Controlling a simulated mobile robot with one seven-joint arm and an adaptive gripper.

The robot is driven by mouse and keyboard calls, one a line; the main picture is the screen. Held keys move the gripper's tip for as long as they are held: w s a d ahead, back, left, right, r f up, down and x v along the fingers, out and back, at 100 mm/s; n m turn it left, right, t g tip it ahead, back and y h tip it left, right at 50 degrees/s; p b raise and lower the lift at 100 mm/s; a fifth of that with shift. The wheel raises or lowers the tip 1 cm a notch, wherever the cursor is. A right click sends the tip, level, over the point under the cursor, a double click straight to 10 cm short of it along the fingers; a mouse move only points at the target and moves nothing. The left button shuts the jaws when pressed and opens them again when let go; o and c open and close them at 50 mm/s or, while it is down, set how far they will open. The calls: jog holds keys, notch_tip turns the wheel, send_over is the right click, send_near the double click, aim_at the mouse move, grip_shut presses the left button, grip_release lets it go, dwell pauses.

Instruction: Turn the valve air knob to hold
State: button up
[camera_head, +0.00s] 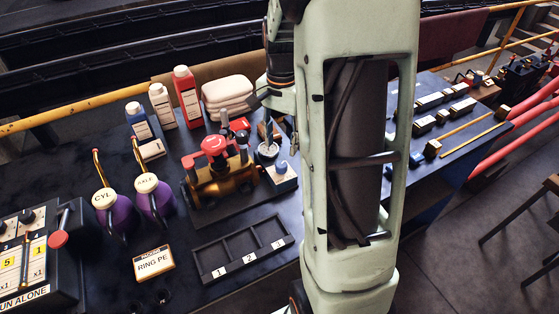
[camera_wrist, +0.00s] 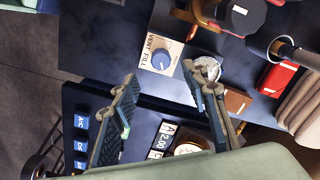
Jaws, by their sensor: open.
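The air knob (camera_wrist: 161,58) is a round blue knob on a cream plate (camera_wrist: 149,44). The plate reads VENT and FILL in the wrist view; I cannot read a HOLD mark. I cannot tell for sure which way the knob points. In the head view the blue knob (camera_head: 282,167) sits on a small block right of the brass engine. My gripper (camera_wrist: 159,72) is open and empty, its two fingers spread on either side of the knob's line in the wrist view. I see no contact with the knob. My arm hides part of the gripper in the head view.
A silver round gauge (camera_head: 268,150) stands beside the knob, close to one finger. The brass engine (camera_head: 222,180) with red caps is left of it. A black numbered tray (camera_head: 242,250) lies in front. Purple oil cans (camera_head: 118,212) and bottles (camera_head: 187,95) stand further left.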

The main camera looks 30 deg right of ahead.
aim_at(282, 165)
notch_tip(282, 165, down, 8)
jog(key=shift+f, duration=0.1)
dwell(0.4)
grip_shut()
jog(key=shift+n, duration=0.4)
jog(key=n+b, duration=0.1)
jog(key=n, duration=0.3)
jog(key=shift+n+b, duration=0.3)
jog(key=n+b, duration=0.1)
jog(key=n, duration=0.5)
jog(key=shift+d, duration=0.1)
jog(key=shift+n, duration=0.3)
